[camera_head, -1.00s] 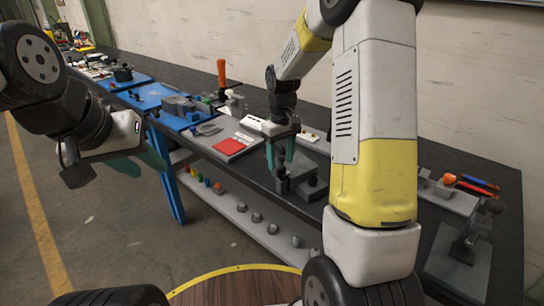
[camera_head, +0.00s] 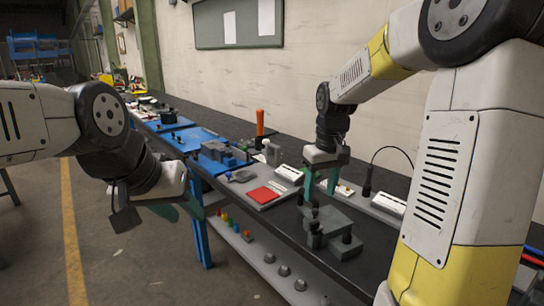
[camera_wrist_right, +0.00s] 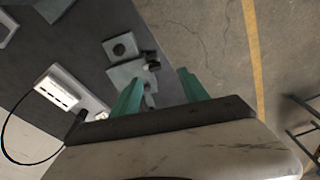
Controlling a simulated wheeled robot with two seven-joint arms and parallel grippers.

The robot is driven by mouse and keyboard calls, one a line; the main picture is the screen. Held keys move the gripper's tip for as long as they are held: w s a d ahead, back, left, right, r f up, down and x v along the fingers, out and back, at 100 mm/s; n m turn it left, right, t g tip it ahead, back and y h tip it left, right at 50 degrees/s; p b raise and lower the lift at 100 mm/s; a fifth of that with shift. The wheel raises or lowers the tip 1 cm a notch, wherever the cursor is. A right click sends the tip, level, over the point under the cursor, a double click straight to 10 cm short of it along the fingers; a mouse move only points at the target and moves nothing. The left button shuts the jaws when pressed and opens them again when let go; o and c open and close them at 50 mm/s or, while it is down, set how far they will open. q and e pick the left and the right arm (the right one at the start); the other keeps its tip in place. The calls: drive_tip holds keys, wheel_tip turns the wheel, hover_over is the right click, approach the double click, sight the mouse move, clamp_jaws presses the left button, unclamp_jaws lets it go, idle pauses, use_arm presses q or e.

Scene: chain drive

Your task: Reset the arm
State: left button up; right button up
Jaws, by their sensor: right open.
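My right gripper (camera_head: 321,183) is open and empty, with teal fingers apart above the dark bench, just behind the grey fixture block. In the right wrist view its two fingers (camera_wrist_right: 160,90) stand wide with nothing held between them. The grey fixture (camera_head: 340,232) with upright dark posts sits at the bench's front edge; it also shows beyond the fingers in the right wrist view (camera_wrist_right: 122,72). My left gripper (camera_head: 175,208) hangs over the floor in front of the bench, its teal fingers partly hidden by its own wrist, so its opening is unclear.
A red pad (camera_head: 266,194) lies on a grey tray left of the fixture. Blue trays (camera_head: 192,137) with parts stand farther along the bench. A white device (camera_head: 388,204) with a black cable lies to the right. A lower shelf (camera_head: 251,250) holds several small parts. The floor is clear.

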drive_tip(key=s+r+m+t, duration=0.1)
drive_tip(key=s+r+t, duration=0.1)
drive_tip(key=s, duration=0.7)
drive_tip(key=s+a+r+m+t+y, duration=0.1)
drive_tip(key=s+r+m+t, duration=0.1)
drive_tip(key=s+r, duration=0.3)
drive_tip(key=s, duration=0.4)
drive_tip(key=shift+s+a+t+y, duration=0.25)
drive_tip(key=shift+s+t+y, duration=0.05)
drive_tip(key=shift+s+t, duration=0.1)
